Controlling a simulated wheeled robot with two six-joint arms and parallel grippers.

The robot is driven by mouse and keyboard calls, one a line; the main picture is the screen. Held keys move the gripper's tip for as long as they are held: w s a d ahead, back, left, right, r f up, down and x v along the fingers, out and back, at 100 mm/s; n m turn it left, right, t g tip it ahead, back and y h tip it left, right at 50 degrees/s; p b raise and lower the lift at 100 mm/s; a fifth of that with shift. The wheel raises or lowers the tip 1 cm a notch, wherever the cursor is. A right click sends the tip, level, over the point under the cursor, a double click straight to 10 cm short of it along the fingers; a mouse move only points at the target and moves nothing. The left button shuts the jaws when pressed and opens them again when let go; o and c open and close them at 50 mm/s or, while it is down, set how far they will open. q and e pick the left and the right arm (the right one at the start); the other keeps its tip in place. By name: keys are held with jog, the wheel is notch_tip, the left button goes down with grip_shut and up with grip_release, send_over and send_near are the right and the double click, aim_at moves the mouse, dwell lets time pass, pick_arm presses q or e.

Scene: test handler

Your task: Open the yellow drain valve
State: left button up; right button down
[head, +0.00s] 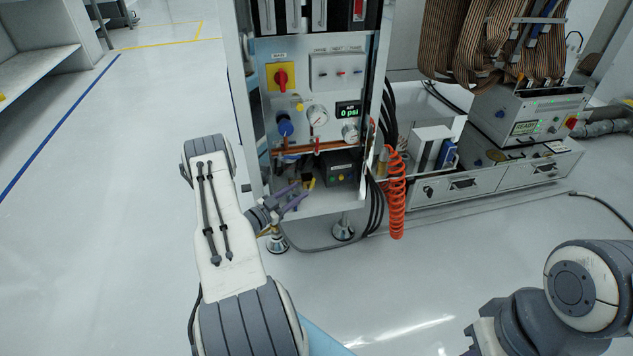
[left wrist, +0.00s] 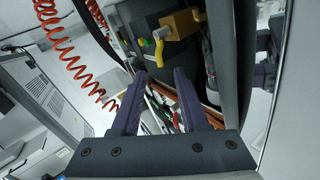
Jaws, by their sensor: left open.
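The yellow drain valve has a yellow lever (left wrist: 158,52) on a brass-coloured body (left wrist: 181,25), seen in the left wrist view just beyond my fingertips. In the head view a small yellow part of it (head: 311,183) shows low on the panel, beside my fingers. My left gripper (head: 296,195) has purple fingers and points at the lower part of the panel. In the left wrist view the left gripper (left wrist: 160,74) is open, its fingers apart with the lever ahead of the gap. I see no contact with the lever. My right gripper is out of view.
The grey panel (head: 289,52) carries a red and yellow main switch (head: 281,77), gauges and a display (head: 348,110) reading 0 psi. A coiled red hose (head: 397,195) hangs right of it. Black cables run alongside. The floor at left is clear.

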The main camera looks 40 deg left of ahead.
aim_at(312, 182)
pick_arm(q)
jog(key=w, duration=0.2)
jog(key=w+b, duration=0.1)
jog(key=w, duration=0.1)
jog(key=w+d+b, duration=0.1)
jog(key=w, duration=0.1)
jog(key=shift+w+f, duration=0.1)
jog(key=shift+f, duration=0.05)
jog(key=shift+w, duration=0.7)
jog(key=shift+b, duration=0.3)
grip_shut()
